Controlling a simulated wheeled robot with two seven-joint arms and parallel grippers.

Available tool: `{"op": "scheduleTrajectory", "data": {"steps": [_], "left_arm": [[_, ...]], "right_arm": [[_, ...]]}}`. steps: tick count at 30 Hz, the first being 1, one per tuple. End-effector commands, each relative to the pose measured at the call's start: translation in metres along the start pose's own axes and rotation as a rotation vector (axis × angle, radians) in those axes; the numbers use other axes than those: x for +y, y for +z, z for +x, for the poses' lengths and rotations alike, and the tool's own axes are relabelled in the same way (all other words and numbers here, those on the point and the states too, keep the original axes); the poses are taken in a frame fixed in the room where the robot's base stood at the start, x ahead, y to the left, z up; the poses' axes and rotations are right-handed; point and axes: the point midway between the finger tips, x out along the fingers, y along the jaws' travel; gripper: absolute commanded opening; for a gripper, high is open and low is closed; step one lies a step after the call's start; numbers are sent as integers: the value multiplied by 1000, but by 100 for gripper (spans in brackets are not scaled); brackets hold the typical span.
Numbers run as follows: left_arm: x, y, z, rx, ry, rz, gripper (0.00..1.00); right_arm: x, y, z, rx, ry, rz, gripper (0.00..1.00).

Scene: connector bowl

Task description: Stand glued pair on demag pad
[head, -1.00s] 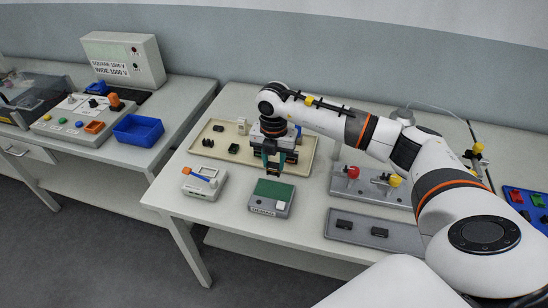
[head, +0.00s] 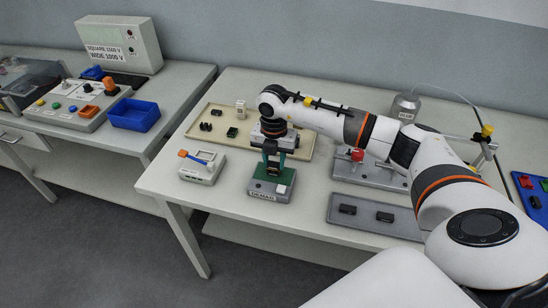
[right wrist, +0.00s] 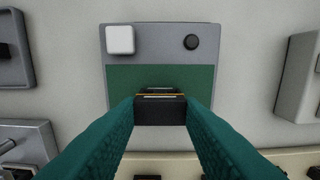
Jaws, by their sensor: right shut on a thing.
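My right gripper (head: 273,168) is over the demag pad (head: 260,193), a grey box with a green top and a DEMAG label on its front. It is shut on the glued pair (right wrist: 160,107), small and black with a thin orange seam across it. In the right wrist view the pair sits between the green fingertips, over the green surface (right wrist: 125,82). A white button (right wrist: 120,40) and a black knob (right wrist: 191,42) lie beyond the green area. I cannot tell whether the pair touches the pad. My left gripper is not in view.
A beige tray (head: 222,121) with several small parts is behind the pad. A grey device with an orange-tipped lever (head: 202,167) stands left. A grey tray (head: 365,226) with two black parts lies right. A fixture with a red knob (head: 356,155) stands behind that tray.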

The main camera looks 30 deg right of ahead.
Motion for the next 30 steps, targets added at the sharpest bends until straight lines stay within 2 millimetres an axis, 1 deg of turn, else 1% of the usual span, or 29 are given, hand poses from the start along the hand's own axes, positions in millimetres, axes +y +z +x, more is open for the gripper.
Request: {"op": "scheduleTrajectory", "data": {"steps": [10,11,15,25,28,30], "left_arm": [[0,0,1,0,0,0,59],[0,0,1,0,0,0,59],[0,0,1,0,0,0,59],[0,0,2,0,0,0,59],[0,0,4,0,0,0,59],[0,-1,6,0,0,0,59]], "right_arm": [[0,0,2,0,-1,0,11],[0,0,2,0,-1,0,35],[0,0,2,0,-1,0,58],[0,0,0,1,-1,0,59],[-1,-1,-9,2,-3,0,59],[-1,-1,-21,3,-5,-1,59]]}}
